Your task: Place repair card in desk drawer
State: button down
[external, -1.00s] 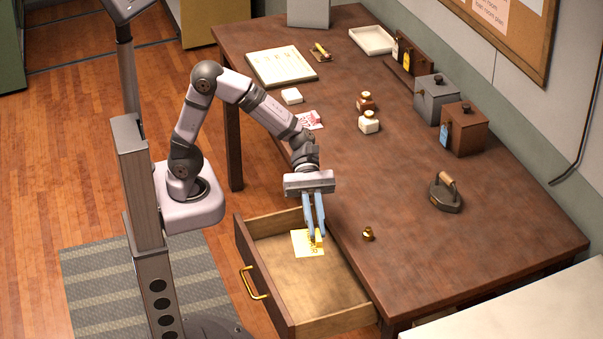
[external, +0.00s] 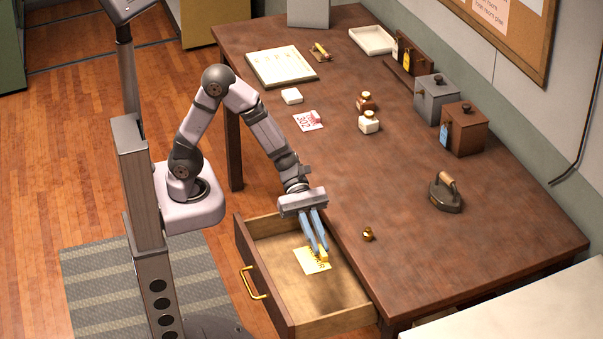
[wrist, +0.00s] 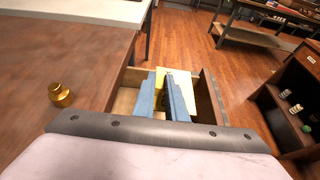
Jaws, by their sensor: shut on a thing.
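My gripper (external: 322,250) points down into the drawer and is shut on the card's yellow upper part. In the wrist view the card (wrist: 176,76) shows between and beyond the two blue fingers (wrist: 166,98), which hide part of it. I cannot tell whether the card's lower edge touches the drawer floor. The drawer is pulled out and otherwise looks empty.
The wooden desk (external: 395,220) stands right of the drawer. A small brass object (external: 367,234) sits near the desk's edge, close to the drawer. A flat iron (external: 446,193), a red-and-white card (external: 308,120) and a white block (external: 291,96) lie farther off.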

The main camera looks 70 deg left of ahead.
jog(key=b, duration=0.1)
send_over(317, 292)
notch_tip(317, 292, down, 12)
jog(key=shift+f, duration=0.1)
jog(key=shift+f, duration=2.1)
jog(key=shift+f+b, duration=0.15)
jog(key=shift+b, duration=0.25)
jog(key=shift+f, duration=0.1)
jog(key=c, duration=1.8)
grip_release()
jog(key=shift+r, duration=0.25)
jog(key=v, duration=1.2)
